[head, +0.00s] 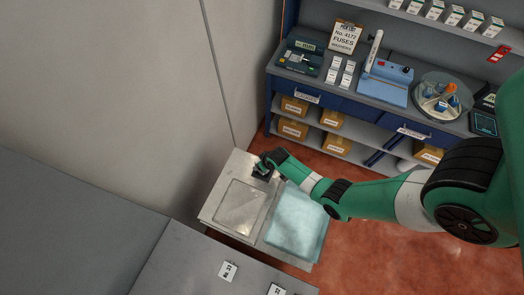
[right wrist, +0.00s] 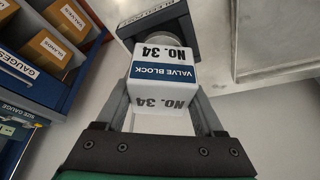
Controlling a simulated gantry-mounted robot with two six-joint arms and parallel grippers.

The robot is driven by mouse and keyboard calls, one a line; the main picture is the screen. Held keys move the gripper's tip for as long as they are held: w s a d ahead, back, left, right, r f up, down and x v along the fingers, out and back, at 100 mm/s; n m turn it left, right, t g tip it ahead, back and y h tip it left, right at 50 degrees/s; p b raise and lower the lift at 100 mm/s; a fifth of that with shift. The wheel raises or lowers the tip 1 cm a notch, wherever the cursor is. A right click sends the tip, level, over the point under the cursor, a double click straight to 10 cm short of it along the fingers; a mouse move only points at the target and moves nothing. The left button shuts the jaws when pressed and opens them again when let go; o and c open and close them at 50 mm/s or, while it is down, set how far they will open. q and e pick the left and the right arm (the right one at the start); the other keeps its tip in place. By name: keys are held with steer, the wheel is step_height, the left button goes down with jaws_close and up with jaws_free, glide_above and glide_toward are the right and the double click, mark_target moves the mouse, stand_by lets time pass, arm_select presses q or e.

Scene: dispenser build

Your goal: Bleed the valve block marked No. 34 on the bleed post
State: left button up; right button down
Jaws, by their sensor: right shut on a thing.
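The white valve block (right wrist: 166,65) has a blue band and reads "VALVE BLOCK No. 34" in the right wrist view. My right gripper (right wrist: 163,100) is shut on it, one finger at each side. Just beyond the block is a dark post head with a lettered plate, apparently the bleed post (right wrist: 150,16), with a round pale metal part partly hidden behind the block. I cannot tell whether block and post touch. In the head view my right gripper (head: 264,168) is at the back of the small grey stand (head: 214,208); the block is too small to tell there. My left gripper is out of view.
A light blue pad (head: 296,222) and a recessed metal plate (head: 240,207) lie on the stand, in front of the gripper. A blue workbench (head: 340,103) with fuses, a press and a round divided tray stands behind. A grey wall is at left.

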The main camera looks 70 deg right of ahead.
steer(key=shift+f+b, duration=0.6)
steer(key=shift+c, duration=1.4)
jaws_free()
